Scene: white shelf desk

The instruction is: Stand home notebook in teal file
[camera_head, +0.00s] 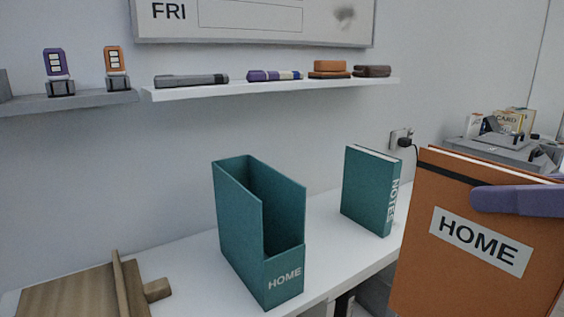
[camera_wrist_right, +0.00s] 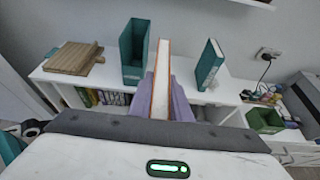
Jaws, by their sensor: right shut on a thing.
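The orange home notebook (camera_head: 470,235), with a white HOME label and a dark band, is upright at the right of the head view. My right gripper (camera_head: 520,200) is shut on it; one purple finger lies across its cover. In the right wrist view the notebook (camera_wrist_right: 161,75) stands edge-on between the purple fingers. The teal file (camera_head: 284,272), labelled HOME, stands upright on the white desk, its open top showing and no contents visible. It also shows in the wrist view (camera_wrist_right: 133,52), left of the notebook. The notebook is apart from the file. My left gripper is not in view.
A teal NOTES book (camera_head: 370,190) stands on the desk (camera_head: 190,258) right of the file, with a gap between. A wooden board (camera_head: 75,293) lies at left. A wall shelf (camera_head: 270,88) with small items hangs above. Books fill a lower shelf (camera_wrist_right: 108,97).

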